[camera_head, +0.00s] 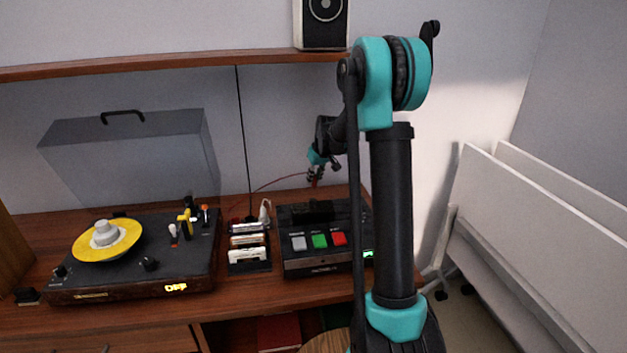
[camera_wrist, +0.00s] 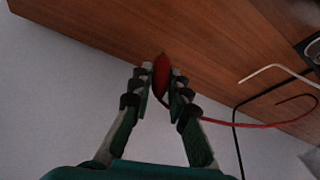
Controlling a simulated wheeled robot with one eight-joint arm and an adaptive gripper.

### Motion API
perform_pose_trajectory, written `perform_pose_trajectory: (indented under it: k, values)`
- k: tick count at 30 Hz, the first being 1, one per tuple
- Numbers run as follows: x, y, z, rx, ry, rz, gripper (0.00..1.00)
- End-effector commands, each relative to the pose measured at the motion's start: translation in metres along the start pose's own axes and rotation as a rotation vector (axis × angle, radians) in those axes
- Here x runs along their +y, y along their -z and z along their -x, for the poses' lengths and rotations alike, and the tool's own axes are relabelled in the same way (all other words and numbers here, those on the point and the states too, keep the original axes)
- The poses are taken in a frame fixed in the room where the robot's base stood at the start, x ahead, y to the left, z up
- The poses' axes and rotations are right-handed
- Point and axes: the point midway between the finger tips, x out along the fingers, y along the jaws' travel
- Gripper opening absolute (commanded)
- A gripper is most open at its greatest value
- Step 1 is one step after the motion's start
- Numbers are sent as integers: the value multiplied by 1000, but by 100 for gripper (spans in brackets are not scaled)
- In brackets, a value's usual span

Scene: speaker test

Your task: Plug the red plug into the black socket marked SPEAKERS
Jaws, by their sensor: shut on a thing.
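My gripper (camera_head: 315,177) hangs over the back of the black cassette deck (camera_head: 297,266), left of my arm's column. In the wrist view its two fingers (camera_wrist: 161,78) are shut on the red plug (camera_wrist: 160,66). The plug's tip points away from the wrist, over the brown wood. A thin red cable (camera_wrist: 238,124) trails from the plug to the right. In the head view the cable (camera_head: 281,181) arcs down to the left. I cannot make out the black socket marked SPEAKERS in either view.
A turntable (camera_head: 135,275) with a yellow record stands left. A rack of cassettes (camera_head: 248,262) sits between it and the deck. A black cord (camera_head: 240,130) hangs down the wall from the shelf (camera_head: 160,65), which bears a speaker (camera_head: 322,25). White panels (camera_head: 540,240) stand right.

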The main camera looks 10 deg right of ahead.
Motion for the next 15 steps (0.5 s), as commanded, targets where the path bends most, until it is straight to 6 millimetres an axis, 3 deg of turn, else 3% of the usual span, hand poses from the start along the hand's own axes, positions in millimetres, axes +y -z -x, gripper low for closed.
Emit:
perform_pose_trajectory:
  k: [15]
  values:
    - [0, 2, 3, 0, 0, 0, 0]
